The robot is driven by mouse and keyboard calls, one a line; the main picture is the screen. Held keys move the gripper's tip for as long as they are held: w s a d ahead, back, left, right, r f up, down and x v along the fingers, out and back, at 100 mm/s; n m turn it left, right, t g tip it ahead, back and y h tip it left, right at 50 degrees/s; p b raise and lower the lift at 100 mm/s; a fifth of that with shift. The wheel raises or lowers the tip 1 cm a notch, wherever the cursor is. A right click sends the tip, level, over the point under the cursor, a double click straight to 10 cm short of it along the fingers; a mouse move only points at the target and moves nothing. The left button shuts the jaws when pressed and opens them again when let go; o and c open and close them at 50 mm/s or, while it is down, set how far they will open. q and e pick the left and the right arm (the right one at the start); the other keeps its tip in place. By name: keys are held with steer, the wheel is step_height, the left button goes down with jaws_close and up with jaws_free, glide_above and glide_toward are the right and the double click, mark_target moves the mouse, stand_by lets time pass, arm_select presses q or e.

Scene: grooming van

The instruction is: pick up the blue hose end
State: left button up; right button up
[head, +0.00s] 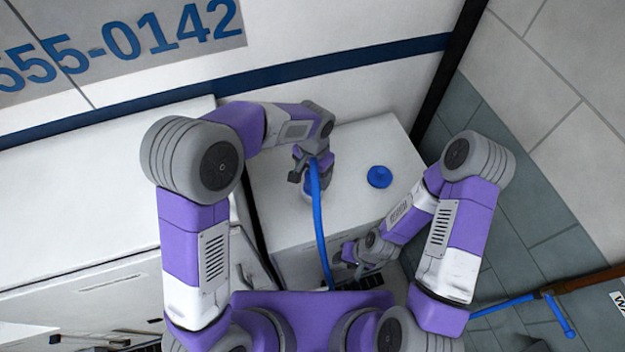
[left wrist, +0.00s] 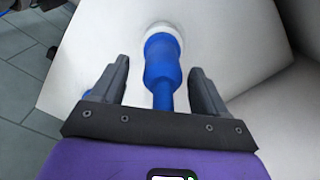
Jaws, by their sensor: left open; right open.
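The blue hose end (left wrist: 163,62) is a thick blue fitting at the middle of the left wrist view, with its far end at a white ring (left wrist: 166,32) on a white surface. My left gripper (left wrist: 159,68) is open, with one finger on each side of the fitting and visible gaps between. In the head view the blue hose (head: 319,215) runs from my left gripper (head: 308,172) down toward my body. The gripper partly hides the hose end there. My right gripper (head: 348,256) is open and empty, low in the head view, to the right of the hose.
A round blue object (head: 380,177) lies on the white van unit (head: 357,145), right of my left gripper. A blue pipe with a T-shaped end (head: 553,305) is at the lower right by the grey tiled floor. A white wall stands behind the unit.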

arm_select(q)
steer(key=f, duration=0.2)
steer(key=shift+w+f, duration=0.2)
steer(key=shift+f, duration=0.45)
steer(key=shift+c, duration=0.3)
jaws_close()
step_height(320, 180, up, 8)
steer(key=shift+r, duration=0.25)
step_height(320, 180, up, 4)
steer(key=shift+f+p, duration=0.2)
steer(key=shift+p, duration=0.45)
step_height(320, 180, up, 2)
steer(key=shift+r+p, duration=0.2)
steer(key=shift+p, duration=0.75)
